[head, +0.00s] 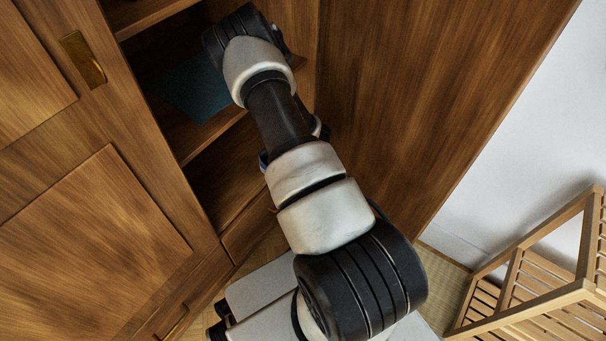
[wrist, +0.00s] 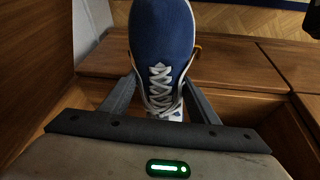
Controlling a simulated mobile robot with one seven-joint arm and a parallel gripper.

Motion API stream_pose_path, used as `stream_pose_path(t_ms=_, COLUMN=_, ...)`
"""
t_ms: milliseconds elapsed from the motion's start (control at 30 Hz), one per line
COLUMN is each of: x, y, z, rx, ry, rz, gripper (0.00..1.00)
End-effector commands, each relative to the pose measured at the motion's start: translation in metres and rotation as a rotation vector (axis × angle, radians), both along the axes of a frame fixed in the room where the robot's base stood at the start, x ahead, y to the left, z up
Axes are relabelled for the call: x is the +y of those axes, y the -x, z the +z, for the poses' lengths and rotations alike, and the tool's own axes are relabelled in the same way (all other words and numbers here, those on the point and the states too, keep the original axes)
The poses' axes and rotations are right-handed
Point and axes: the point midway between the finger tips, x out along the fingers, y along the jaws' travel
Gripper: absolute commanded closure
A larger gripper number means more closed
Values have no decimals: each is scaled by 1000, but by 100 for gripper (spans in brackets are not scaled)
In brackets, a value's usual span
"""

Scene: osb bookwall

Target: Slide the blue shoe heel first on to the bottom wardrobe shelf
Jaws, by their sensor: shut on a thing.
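The blue shoe (wrist: 162,35) has white laces and a pale sole edge. In the wrist view it sits between the two fingers of my gripper (wrist: 160,88), which is shut on it around the laced part. Its rounded toe points to the top of the picture. Its heel end is hidden low between the fingers. The lowest wardrobe compartment (head: 222,185) is dark and partly covered by the arm.
An open wardrobe door (head: 420,90) stands right of the arm. A closed door with a brass handle (head: 84,59) is at left. A dark teal item (head: 195,90) lies on a shelf above. A slatted wooden rack (head: 535,280) stands at lower right. Wooden boards (wrist: 225,68) flank the shoe.

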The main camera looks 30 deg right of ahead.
Motion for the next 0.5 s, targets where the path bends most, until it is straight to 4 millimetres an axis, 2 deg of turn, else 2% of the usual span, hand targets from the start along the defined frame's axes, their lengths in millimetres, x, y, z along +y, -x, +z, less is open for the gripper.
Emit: stream_pose_path(t_ms=500, x=20, y=-49, z=-2, rx=-3, ry=-1, rz=0, gripper=94)
